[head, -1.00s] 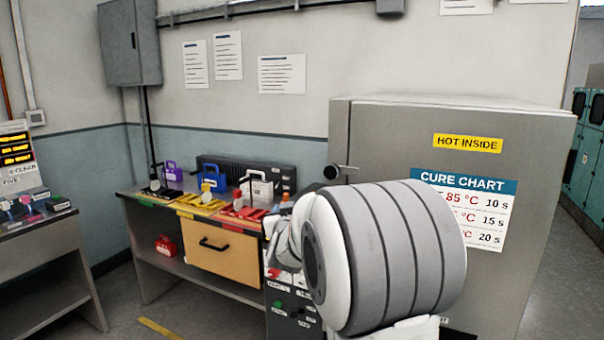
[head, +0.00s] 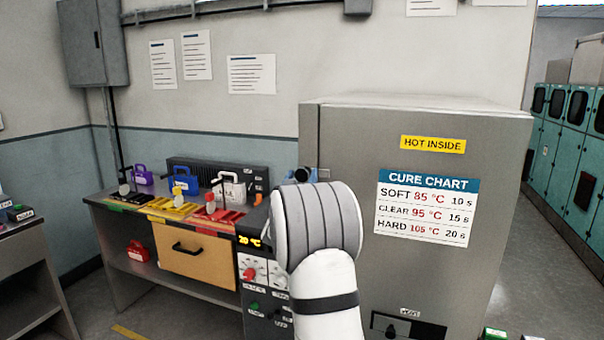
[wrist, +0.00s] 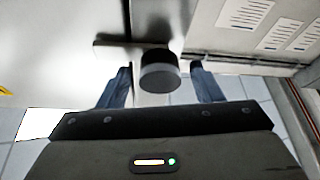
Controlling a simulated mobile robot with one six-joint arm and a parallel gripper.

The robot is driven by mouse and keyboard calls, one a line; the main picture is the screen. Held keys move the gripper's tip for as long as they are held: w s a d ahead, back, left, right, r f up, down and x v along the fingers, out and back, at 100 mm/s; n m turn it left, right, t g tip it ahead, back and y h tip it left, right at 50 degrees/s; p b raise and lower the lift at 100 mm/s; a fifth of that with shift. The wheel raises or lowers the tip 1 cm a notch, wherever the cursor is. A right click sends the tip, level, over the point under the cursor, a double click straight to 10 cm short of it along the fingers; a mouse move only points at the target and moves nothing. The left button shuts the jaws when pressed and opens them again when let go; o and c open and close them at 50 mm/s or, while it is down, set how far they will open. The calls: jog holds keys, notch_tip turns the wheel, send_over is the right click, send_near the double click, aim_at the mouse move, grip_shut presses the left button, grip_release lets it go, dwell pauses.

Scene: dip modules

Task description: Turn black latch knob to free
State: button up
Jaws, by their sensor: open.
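The black latch knob (wrist: 160,72) is a short dark cylinder with a grey band in the wrist view. It stands out from a flat bar (wrist: 112,47) on the grey oven cabinet. My gripper (wrist: 159,69) is open, with one finger on each side of the knob and a narrow gap visible on both sides. The knob also shows in the head view (head: 302,174) at the cabinet's left edge, just above my arm. There my arm hides most of the gripper and the latch bar.
The cabinet (head: 340,135) carries a cure chart (head: 425,208) and a HOT INSIDE label (head: 433,144). A control panel (head: 256,275) with knobs stands left of my arm. A workbench (head: 125,215) with coloured trays and padlock-shaped items is further left.

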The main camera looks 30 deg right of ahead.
jog(key=shift+w+d+r, duration=0.1)
jog(key=shift+w+d, duration=0.1)
jog(key=shift+d, duration=0.05)
grip_shut()
dwell(0.6)
